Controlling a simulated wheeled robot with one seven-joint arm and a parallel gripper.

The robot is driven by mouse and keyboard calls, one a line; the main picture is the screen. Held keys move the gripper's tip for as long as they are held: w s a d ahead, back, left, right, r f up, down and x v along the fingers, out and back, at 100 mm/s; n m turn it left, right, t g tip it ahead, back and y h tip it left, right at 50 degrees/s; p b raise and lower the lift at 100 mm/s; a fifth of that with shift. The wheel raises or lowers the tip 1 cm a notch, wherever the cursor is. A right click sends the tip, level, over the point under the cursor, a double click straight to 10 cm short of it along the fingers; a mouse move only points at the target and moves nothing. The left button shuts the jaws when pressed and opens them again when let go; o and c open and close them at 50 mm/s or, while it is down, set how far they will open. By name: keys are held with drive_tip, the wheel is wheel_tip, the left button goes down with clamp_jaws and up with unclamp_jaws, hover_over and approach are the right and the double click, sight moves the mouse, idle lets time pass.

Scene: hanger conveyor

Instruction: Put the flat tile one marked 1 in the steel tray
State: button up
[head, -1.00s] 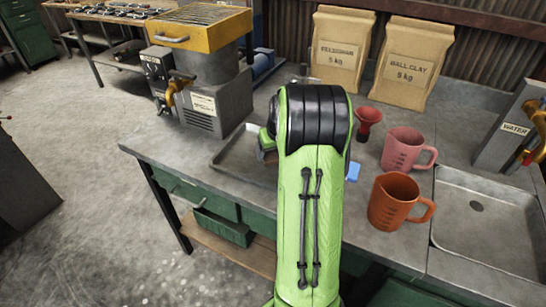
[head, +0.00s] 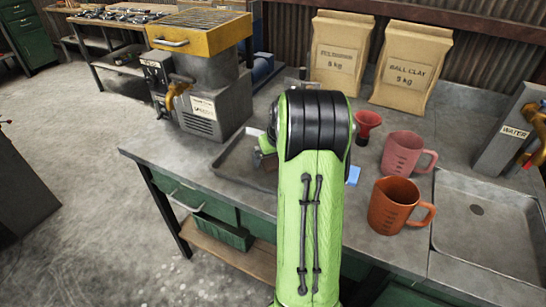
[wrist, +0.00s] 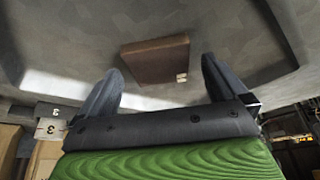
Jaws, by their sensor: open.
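A flat brown tile (wrist: 155,60) with a small white label lies on a grey metal surface with a raised rim, which looks like the steel tray (wrist: 285,35), in the wrist view. The label's mark is too small to read surely. My gripper (wrist: 158,80) is open, one finger towards each side of the tile, with a gap on both sides. The tile is not gripped. In the head view the steel tray (head: 229,158) lies on the bench, partly hidden by my green arm. My fingers are hidden there.
Right of my arm stand a red funnel (head: 367,125), a pink jug (head: 402,152) and an orange jug (head: 392,207), near a sink (head: 485,240). A machine with a yellow top (head: 200,38) stands left. White labels marked 3 (wrist: 50,130) show at the wrist view's lower left.

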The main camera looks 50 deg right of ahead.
drive_tip(key=p+v, duration=0.3)
drive_tip(key=v, duration=0.8)
drive_tip(key=s+a+r+n, duration=0.1)
drive_tip(key=a+r, duration=0.2)
drive_tip(key=a, duration=0.5)
drive_tip(key=s+a+r+n, duration=0.1)
drive_tip(key=a+r, duration=0.2)
drive_tip(key=a, duration=0.6)
drive_tip(key=s+a+f+n+t+y, duration=0.1)
drive_tip(key=s+a+n, duration=0.2)
drive_tip(key=s+a, duration=1)
drive_tip(key=shift+s+a+f+t+y, duration=0.2)
drive_tip(key=shift+s+t+y, duration=0.1)
drive_tip(key=shift+s+y, duration=0.15)
wheel_tip(320, 180, up, 8)
drive_tip(key=p, duration=0.7)
drive_tip(key=shift+p, duration=0.3)
drive_tip(key=shift+r, duration=0.1)
